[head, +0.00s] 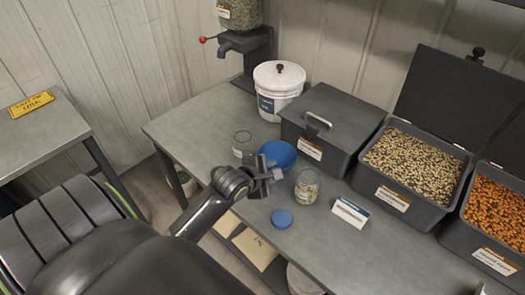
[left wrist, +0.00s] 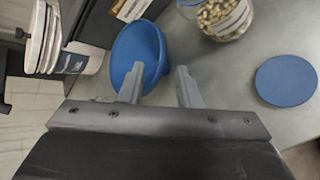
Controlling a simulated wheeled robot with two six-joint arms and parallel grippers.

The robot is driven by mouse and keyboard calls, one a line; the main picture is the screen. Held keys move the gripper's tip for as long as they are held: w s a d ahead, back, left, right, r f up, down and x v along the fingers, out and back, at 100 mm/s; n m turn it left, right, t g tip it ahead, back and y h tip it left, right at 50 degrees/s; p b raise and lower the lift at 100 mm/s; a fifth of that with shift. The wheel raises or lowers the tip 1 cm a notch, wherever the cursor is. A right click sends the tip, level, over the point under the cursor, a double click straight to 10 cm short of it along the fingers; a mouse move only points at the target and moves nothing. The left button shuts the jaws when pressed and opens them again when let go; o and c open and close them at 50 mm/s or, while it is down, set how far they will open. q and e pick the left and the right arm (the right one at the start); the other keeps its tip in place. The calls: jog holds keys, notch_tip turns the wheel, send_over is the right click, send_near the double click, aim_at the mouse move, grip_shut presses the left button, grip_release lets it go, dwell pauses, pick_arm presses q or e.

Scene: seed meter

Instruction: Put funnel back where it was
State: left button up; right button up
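The blue funnel (head: 278,154) is on the grey bench, between an empty glass jar (head: 243,143) and a jar of seeds (head: 306,186). Its wide mouth shows in the left wrist view (left wrist: 136,45); its spout is hidden. My left gripper (head: 268,181) is just in front of the funnel. In the left wrist view its two fingers (left wrist: 160,88) are spread apart, the left one overlapping the funnel's near edge in the picture. I cannot tell whether it touches. My right gripper is not visible.
A blue lid (head: 282,219) lies flat near the front edge. A white label card (head: 350,212) stands right of the seed jar. Behind are a white bucket (head: 279,88), a closed dark bin (head: 333,121) and open bins of speckled (head: 417,160) and orange seeds (head: 497,212).

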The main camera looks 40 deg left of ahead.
pick_arm(q)
jog(key=shift+v, duration=2.6)
